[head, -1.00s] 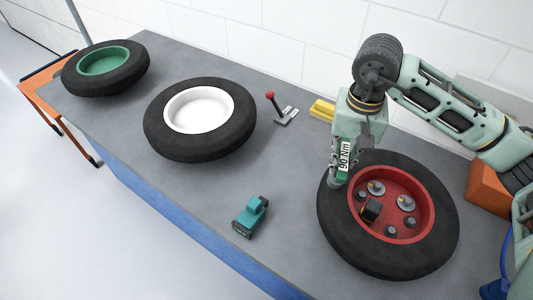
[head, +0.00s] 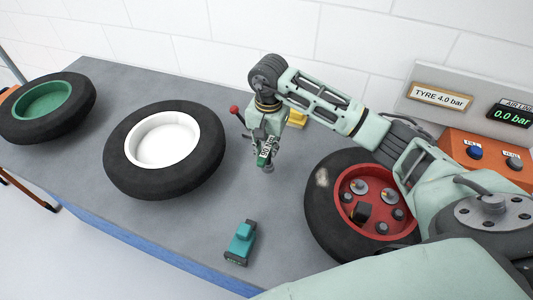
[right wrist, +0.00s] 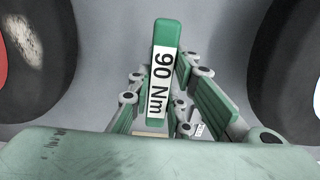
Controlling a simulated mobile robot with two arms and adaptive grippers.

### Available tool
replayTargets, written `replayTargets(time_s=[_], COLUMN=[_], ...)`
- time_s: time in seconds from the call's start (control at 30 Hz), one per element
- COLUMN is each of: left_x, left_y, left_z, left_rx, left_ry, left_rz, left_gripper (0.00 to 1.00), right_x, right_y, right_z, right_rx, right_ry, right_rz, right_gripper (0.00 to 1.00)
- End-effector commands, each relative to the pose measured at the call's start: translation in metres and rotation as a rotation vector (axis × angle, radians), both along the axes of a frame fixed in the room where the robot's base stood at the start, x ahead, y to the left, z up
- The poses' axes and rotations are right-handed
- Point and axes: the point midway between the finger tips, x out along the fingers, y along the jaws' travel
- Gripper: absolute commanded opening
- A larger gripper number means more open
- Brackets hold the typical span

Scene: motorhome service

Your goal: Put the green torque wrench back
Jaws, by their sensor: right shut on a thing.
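The green torque wrench with its white "90 Nm" label (head: 266,153) is in my right gripper (head: 268,163), over the grey bench between the white-rimmed and red-rimmed wheels. In the right wrist view the wrench (right wrist: 160,75) lies between the gripper's fingers (right wrist: 160,105), its label facing the camera. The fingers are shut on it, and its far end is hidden. A yellow block (head: 297,118) sits on the bench behind the gripper, partly covered by my arm. My left gripper is not in view.
The red-rimmed wheel (head: 320,215) lies at right, the white-rimmed wheel (head: 120,175) at left and the green-rimmed wheel (head: 80,112) farther left. A teal tool (head: 241,245) lies near the front edge. A red-knobbed lever (head: 235,110) stands behind. A tyre-pressure panel (head: 440,97) is at right.

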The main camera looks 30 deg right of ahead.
Motion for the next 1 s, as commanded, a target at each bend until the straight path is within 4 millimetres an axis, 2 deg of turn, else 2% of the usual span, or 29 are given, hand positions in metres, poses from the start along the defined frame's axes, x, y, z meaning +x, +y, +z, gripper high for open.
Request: replayTargets(time_s=[0.3,0.67,0.7,0.87,1.0], left_x=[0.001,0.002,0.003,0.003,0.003], left_y=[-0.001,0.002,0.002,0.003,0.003], left_z=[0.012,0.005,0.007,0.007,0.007], left_rx=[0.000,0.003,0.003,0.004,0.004], left_ry=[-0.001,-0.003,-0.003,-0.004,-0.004], left_rz=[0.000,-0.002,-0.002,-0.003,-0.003], left_gripper=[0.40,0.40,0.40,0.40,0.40], right_x=[-0.001,0.000,0.000,0.000,0.000], right_y=[0.000,0.000,0.000,0.000,0.000], right_z=[-0.035,-0.041,-0.040,-0.039,-0.039], right_rx=[0.001,0.000,0.000,0.000,0.001], right_ry=[0.001,-0.001,0.000,0.000,0.001], right_rz=[0.001,0.002,0.002,0.002,0.002], right_gripper=[0.00,0.00,0.21,0.35,0.36])
